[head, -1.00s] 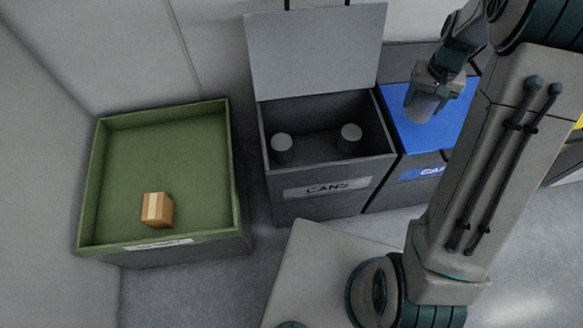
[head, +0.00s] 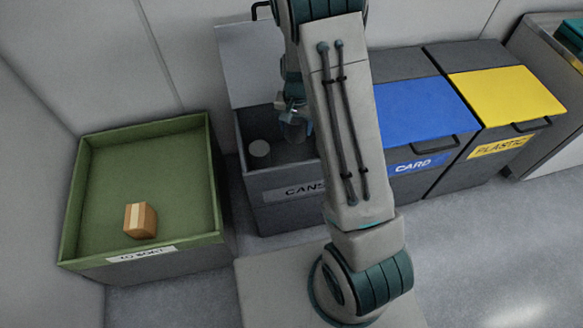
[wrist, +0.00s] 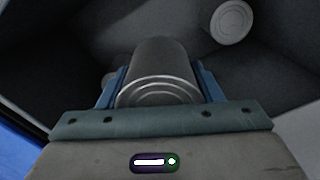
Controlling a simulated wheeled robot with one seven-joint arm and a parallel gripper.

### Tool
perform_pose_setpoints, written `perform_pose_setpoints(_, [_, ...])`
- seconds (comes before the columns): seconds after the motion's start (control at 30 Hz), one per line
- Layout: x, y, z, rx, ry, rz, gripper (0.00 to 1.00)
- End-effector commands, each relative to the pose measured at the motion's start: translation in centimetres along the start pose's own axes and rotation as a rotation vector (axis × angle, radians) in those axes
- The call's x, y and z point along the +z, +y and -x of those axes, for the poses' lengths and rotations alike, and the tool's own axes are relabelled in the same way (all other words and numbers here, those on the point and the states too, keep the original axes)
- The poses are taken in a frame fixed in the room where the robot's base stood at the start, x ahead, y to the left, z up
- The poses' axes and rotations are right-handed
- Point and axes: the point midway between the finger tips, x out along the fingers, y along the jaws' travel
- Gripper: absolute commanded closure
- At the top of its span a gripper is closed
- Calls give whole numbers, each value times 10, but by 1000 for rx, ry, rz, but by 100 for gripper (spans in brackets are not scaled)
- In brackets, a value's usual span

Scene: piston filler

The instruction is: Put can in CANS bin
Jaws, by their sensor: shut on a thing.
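A grey can (wrist: 158,75) is held between the blue fingers of my gripper (wrist: 160,88) in the wrist view. In the head view my gripper (head: 294,122) is over the open CANS bin (head: 283,190), and my arm covers the bin's right part. The bin's grey lid (head: 250,68) is raised. Another can (head: 259,148) stands inside the bin at the left; a can top (wrist: 231,21) also shows in the wrist view. I cannot tell how far the held can is below the bin's rim.
The blue-lidded CARD bin (head: 421,108) and yellow-lidded PLASTIC bin (head: 507,95) stand closed to the right. A green tray (head: 214,175) at the left holds a brown box (head: 140,220). Grey floor is clear in front of the bins.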

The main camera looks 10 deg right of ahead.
Motion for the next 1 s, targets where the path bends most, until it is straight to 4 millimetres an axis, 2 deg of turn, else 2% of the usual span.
perform_pose_setpoints(0.03, [4, 2, -19, 4, -5, -65, 63])
perform_pose_setpoints(0.1, [6, 4, -35, 5, -1, -147, 63])
perform_pose_setpoints(0.23, [10, 5, -54, 7, 2, -230, 63])
perform_pose_setpoints(0.5, [10, 6, -103, 8, 2, -244, 63])
perform_pose_setpoints(0.73, [10, 6, -126, 6, 3, -242, 63])
perform_pose_setpoints(0.9, [9, 6, -150, 7, 3, -241, 63])
perform_pose_setpoints(1.0, [9, 6, -152, 5, 5, -240, 63])
